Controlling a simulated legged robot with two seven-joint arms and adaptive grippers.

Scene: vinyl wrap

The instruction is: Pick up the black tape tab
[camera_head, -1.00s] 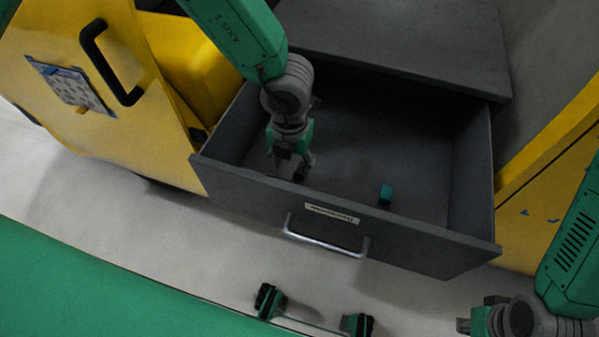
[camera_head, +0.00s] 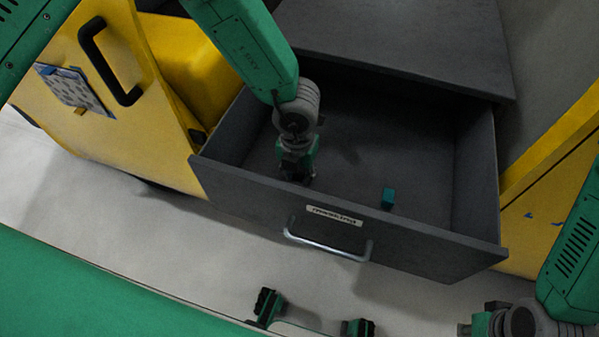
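My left gripper (camera_head: 296,176) points down inside the open grey drawer (camera_head: 405,235), just behind the drawer's front panel. Its fingertips are dark and partly hidden by the panel, so I cannot tell how far apart they are or whether they hold anything. I cannot make out a black tape tab; against the dark drawer floor it may be hidden by the gripper or the front panel. My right gripper (camera_head: 470,328) is at the lower right, outside the drawer, cut by the frame's bottom edge, and its fingers do not show clearly.
A small teal block (camera_head: 388,198) stands in the drawer, right of my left gripper. The drawer front has a white label (camera_head: 334,216) and a metal handle (camera_head: 327,246). A yellow cabinet (camera_head: 110,130) with a black handle (camera_head: 108,62) stands at the left. The drawer's right side is clear.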

